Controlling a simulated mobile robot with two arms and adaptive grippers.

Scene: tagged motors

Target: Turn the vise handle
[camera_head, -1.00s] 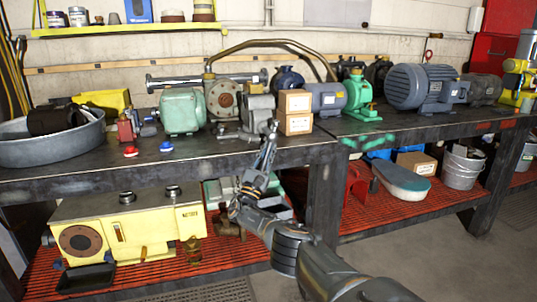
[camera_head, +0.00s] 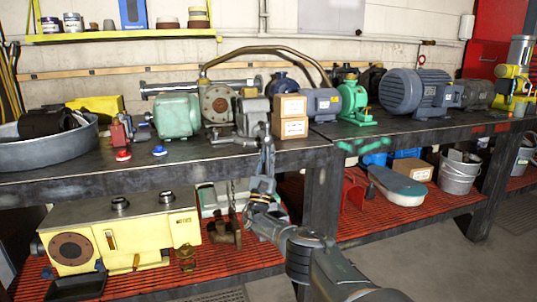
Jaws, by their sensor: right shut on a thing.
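My right gripper (camera_head: 266,140) reaches up from below in front of the bench edge. Its fingers are shut at the right end of the handle and hide the part they grip. My left gripper is not in view.
The bench edge (camera_head: 150,181) runs behind my right arm. A yellow machine (camera_head: 120,240) is on the lower shelf.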

